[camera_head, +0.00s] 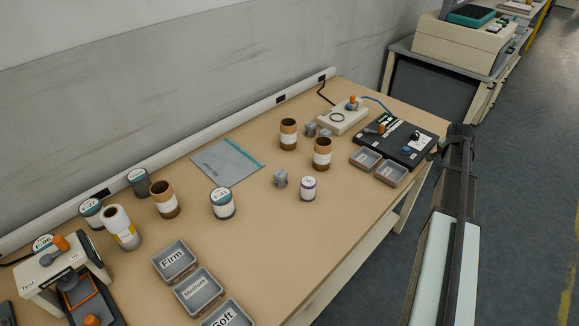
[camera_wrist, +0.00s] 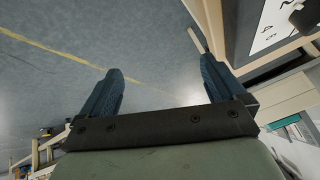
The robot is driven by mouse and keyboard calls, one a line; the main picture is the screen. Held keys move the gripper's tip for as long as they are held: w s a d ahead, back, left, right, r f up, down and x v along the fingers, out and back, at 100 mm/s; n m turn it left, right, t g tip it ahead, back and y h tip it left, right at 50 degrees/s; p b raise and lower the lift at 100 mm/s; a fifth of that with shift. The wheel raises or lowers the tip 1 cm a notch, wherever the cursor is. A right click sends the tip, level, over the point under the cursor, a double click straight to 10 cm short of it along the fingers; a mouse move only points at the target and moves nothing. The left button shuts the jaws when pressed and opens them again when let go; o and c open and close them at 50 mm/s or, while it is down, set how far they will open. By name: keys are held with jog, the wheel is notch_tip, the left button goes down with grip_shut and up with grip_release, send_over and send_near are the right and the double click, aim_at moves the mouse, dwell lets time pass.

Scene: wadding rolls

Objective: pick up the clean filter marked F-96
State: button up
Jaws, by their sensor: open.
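The filter marked F-96 (camera_head: 42,242) is at the far left of the table in the head view. Only its pale, round labelled top shows clearly; a white and orange device in front hides most of its body. I cannot tell from here whether it is clean. My gripper (camera_wrist: 162,90) is open and empty in the wrist view, its two blue fingers wide apart over the grey floor. It is far from the filter, with no filter between or near its fingers. I cannot make out the fingers in the head view.
The white and orange device (camera_head: 55,268) stands close to F-96. Other labelled rolls include F-27 (camera_head: 91,212), a grey one (camera_head: 138,182) and a white roll (camera_head: 121,230). Trays marked Firm (camera_head: 174,262), Medium (camera_head: 199,291) and Soft sit in front. The table's centre front is clear.

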jog(key=w+a+r+n+t+y, duration=0.1)
jog(key=w+a+r, duration=0.45)
jog(key=a, duration=0.35)
jog(key=w+a+r+n+y, duration=0.1)
jog(key=w+a+r+n, duration=0.1)
jog(key=w+a+r, duration=0.5)
jog(key=w+a+r+n+t+y, duration=0.1)
jog(key=w+a+r, duration=0.35)
jog(key=a, duration=0.55)
jog(key=s+a+n+g+y, duration=0.2)
jog(key=a+n, duration=0.8)
jog(key=a, duration=2.9)
jog(key=s+a+f+n+g+y, duration=0.1)
jog(key=s+a+n, duration=0.25)
jog(key=a, duration=0.65)
jog(key=s+a+n+g, duration=0.15)
jog(key=s+a, duration=0.35)
jog(key=a, duration=0.6)
jog(key=n+g+h, duration=0.1)
jog(key=n+g, duration=0.1)
jog(key=n, duration=1.2)
send_over(43, 243)
jog(key=f, duration=0.9)
jog(key=shift+s+a, duration=0.2)
jog(key=shift+w+d+f, duration=0.1)
jog(key=shift+d+f, duration=0.05)
jog(key=shift+f, duration=1.2)
jog(key=shift+w+d+f, duration=0.1)
jog(key=shift+f, duration=1.25)
